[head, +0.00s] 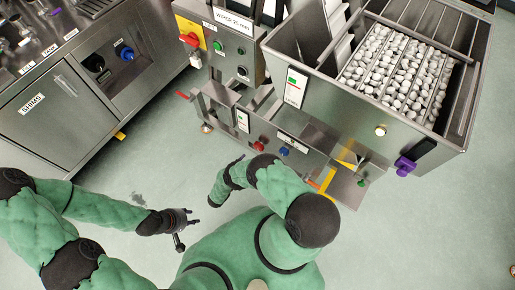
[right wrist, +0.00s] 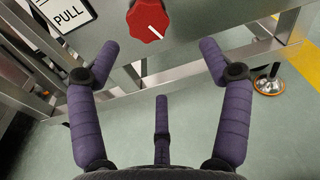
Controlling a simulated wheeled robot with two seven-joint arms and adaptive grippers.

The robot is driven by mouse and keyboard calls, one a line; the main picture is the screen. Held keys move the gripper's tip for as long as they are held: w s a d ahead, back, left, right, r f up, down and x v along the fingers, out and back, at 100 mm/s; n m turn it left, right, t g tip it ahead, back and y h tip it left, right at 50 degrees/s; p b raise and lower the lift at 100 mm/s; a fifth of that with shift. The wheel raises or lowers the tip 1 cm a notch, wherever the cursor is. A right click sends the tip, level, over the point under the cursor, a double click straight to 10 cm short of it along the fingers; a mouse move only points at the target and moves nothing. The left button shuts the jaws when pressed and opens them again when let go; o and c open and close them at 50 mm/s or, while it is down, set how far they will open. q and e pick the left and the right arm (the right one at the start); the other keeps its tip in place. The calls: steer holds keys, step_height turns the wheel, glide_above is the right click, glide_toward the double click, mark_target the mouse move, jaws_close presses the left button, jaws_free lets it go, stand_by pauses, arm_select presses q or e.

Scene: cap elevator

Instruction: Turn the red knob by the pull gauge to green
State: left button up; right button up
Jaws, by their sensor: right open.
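The red knob (right wrist: 150,20) is at the top of the right wrist view, its white pointer line slanting to the lower right. The PULL gauge plate (right wrist: 68,14) is just left of it, cut by the frame edge. In the head view the red knob (head: 259,146) sits on the low front panel, right of the upright gauge plate (head: 242,121). My right gripper (right wrist: 160,55) is open and empty below the knob, fingers spread to either side, apart from it. In the head view my arm mostly hides it. My left gripper (head: 187,224) is open and empty over the floor.
A blue knob (head: 284,151) is right of the red one on the panel. Another red knob (head: 190,39) is on a yellow plate higher up. A metal frame rail (right wrist: 190,67) and foot (right wrist: 268,86) lie below the panel. The cap hopper (head: 385,125) stands at right.

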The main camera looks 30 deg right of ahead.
mark_target(257, 147)
steer(key=shift+t+h, duration=0.3)
steer(key=shift+t, duration=0.3)
steer(key=x, duration=0.7)
steer(key=r+x, duration=0.1)
steer(key=x, duration=0.2)
steer(key=shift+w+b, duration=0.4)
steer(key=c, duration=1.1)
steer(key=shift+d+r, duration=0.1)
steer(key=shift+c, duration=0.2)
